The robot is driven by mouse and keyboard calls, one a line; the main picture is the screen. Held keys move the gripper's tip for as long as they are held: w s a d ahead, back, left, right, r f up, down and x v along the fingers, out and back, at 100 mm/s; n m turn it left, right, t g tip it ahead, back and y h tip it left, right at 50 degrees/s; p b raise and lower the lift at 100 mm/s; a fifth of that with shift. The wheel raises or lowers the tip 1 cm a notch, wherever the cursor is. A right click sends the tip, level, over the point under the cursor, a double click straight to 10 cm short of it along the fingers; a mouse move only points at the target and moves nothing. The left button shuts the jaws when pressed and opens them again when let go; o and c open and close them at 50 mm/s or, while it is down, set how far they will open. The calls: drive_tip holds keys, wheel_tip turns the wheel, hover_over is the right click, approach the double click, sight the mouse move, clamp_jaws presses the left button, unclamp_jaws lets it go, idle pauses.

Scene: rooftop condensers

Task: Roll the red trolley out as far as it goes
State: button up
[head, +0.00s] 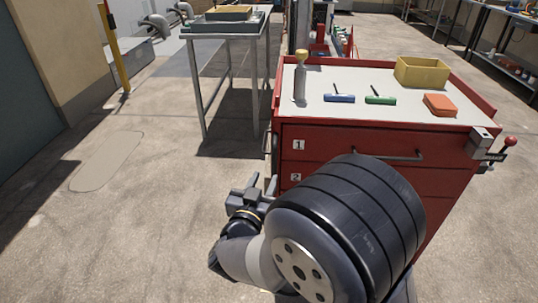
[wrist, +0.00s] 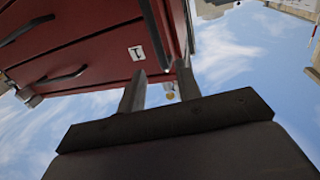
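The red trolley (head: 400,190) stands at the right of the head view, with a pale top and drawers marked 1 and 2. A dark bar handle (head: 388,155) runs across its top drawer. My gripper (head: 262,181) is beside the trolley's front left edge, low and to the left of drawer 2. In the wrist view, which is tilted, the trolley (wrist: 95,50) fills the upper left, with label 1 and two handles. My arm hides the lower part of the trolley's front.
On the trolley top are a grey bottle (head: 300,82), a blue tool (head: 339,98), a green tool (head: 380,99), an orange block (head: 440,105) and a yellow bin (head: 422,72). A red-knobbed lever (head: 508,143) sits at its right corner. A metal table (head: 225,30) stands behind left. The left floor is clear.

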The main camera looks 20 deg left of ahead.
sight(274, 159)
drive_tip(key=w+b, duration=0.1)
drive_tip(key=w, duration=0.9)
drive_tip(key=shift+a, duration=0.15)
drive_tip(key=shift+c, duration=0.5)
clamp_jaws()
idle(0.5)
